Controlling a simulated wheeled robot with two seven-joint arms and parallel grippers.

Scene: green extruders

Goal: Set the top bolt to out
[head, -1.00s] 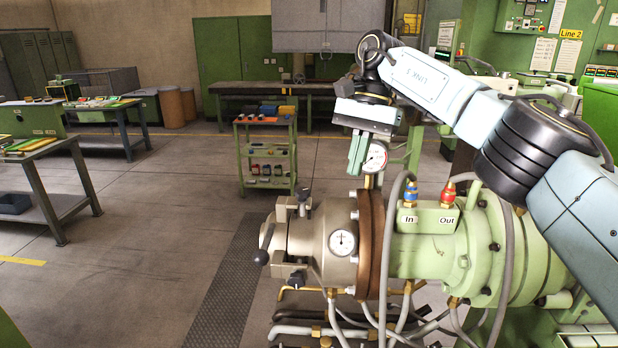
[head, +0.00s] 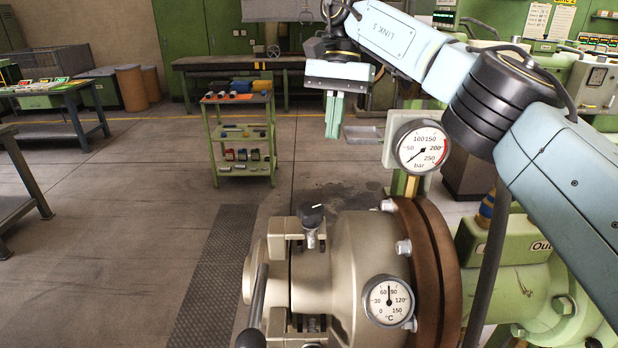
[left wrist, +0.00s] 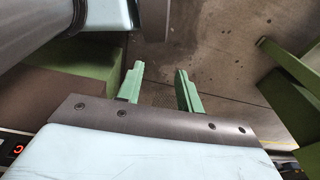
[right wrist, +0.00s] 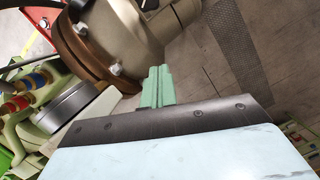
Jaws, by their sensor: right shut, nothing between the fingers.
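The top bolt (head: 311,230) stands on top of the beige extruder head in the head view; its black knob bears a short white mark. My right gripper (head: 335,118) hangs above and slightly right of the bolt in the picture, apart from it, fingers together and empty. In the right wrist view my right gripper's fingers (right wrist: 157,86) are pressed together; the beige head (right wrist: 120,30) shows beyond them, and I cannot make out the bolt clearly. My left gripper (left wrist: 158,88) shows only in the left wrist view, fingers apart, nothing between them.
A pressure gauge (head: 421,147) stands up right of the bolt, near the brown flange (head: 430,250). A temperature dial (head: 388,301) is on the head's side. A lever (head: 258,305) sticks out at the front left.

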